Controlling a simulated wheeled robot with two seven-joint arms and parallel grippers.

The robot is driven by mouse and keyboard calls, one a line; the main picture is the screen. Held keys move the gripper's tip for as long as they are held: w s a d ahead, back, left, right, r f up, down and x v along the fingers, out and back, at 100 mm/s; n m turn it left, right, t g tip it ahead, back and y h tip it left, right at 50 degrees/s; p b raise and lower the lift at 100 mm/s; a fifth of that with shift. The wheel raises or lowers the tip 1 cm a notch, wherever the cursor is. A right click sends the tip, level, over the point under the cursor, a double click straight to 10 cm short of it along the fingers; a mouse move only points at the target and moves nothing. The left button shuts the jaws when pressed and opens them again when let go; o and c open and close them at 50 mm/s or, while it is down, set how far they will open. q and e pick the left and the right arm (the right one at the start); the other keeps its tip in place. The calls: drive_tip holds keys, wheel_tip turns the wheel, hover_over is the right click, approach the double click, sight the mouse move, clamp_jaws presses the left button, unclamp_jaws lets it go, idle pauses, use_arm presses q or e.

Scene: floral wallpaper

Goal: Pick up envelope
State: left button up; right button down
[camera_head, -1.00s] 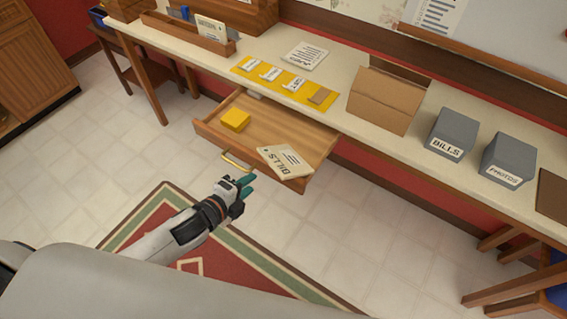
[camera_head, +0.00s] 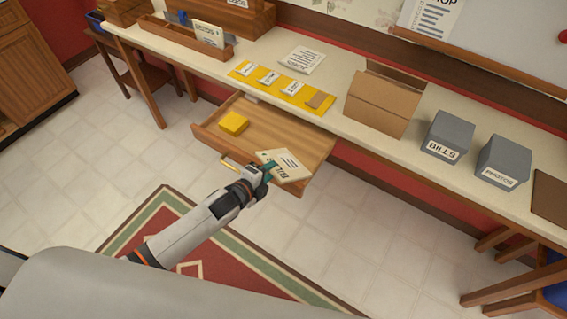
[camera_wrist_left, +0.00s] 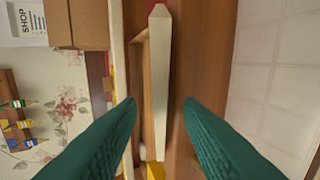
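The cream envelope (camera_head: 287,166) marked "BILLS" lies at the front right corner of the open wooden drawer (camera_head: 258,132) in the head view, overhanging or resting on its edge. My left gripper (camera_head: 267,170) is at the envelope's near left side, its teal fingers partly covering it. In the left wrist view the two teal fingers (camera_wrist_left: 161,103) stand wide apart, with a pale, narrow slab, likely the envelope (camera_wrist_left: 160,80) seen nearly edge-on, between them. No finger visibly touches it there. My right gripper does not show.
A yellow block (camera_head: 233,123) sits in the drawer's left part. On the desk are a yellow strip with cards (camera_head: 262,78), an open cardboard box (camera_head: 382,104), and grey boxes marked "BILLS" (camera_head: 447,136) and "PHOTOS" (camera_head: 503,162). The tiled floor in front is clear beside a rug (camera_head: 205,250).

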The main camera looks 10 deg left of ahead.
use_arm(q)
clamp_jaws()
